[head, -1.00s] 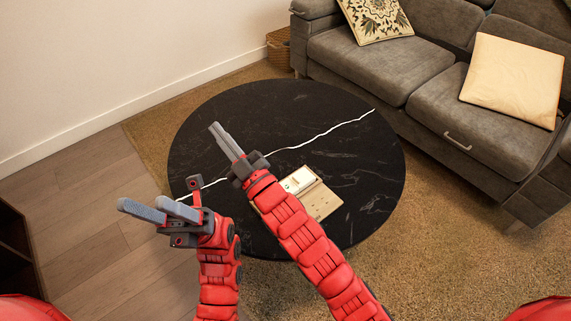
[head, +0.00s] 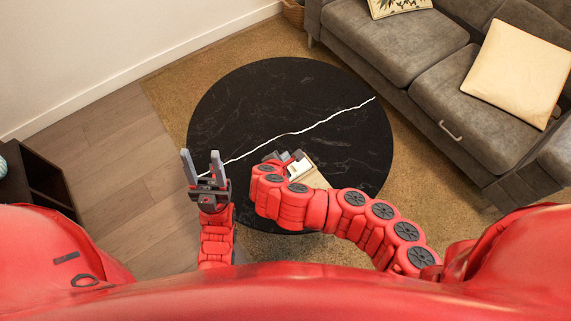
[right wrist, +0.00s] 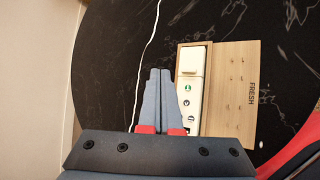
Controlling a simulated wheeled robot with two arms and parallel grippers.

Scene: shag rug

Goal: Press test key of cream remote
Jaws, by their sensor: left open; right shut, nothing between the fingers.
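The cream remote (right wrist: 191,65) lies in a light wooden holder (right wrist: 231,85) on the black round table. Its face shows a green round key mark (right wrist: 187,87) and dark key marks below it; I cannot tell which is the test key. In the head view the remote (head: 298,168) is partly hidden by my right arm. My right gripper (right wrist: 159,74) is shut and empty. In the right wrist view its fingertips appear just left of the remote; contact is not clear. My left gripper (head: 202,155) is open and empty, left of the right gripper over the table's near-left edge.
The black marble table (head: 290,95) has a white vein and is otherwise clear. The holder carries the word FRESH. A grey sofa (head: 385,45) with cushions stands at the back right. A dark shelf (head: 35,180) stands at the left.

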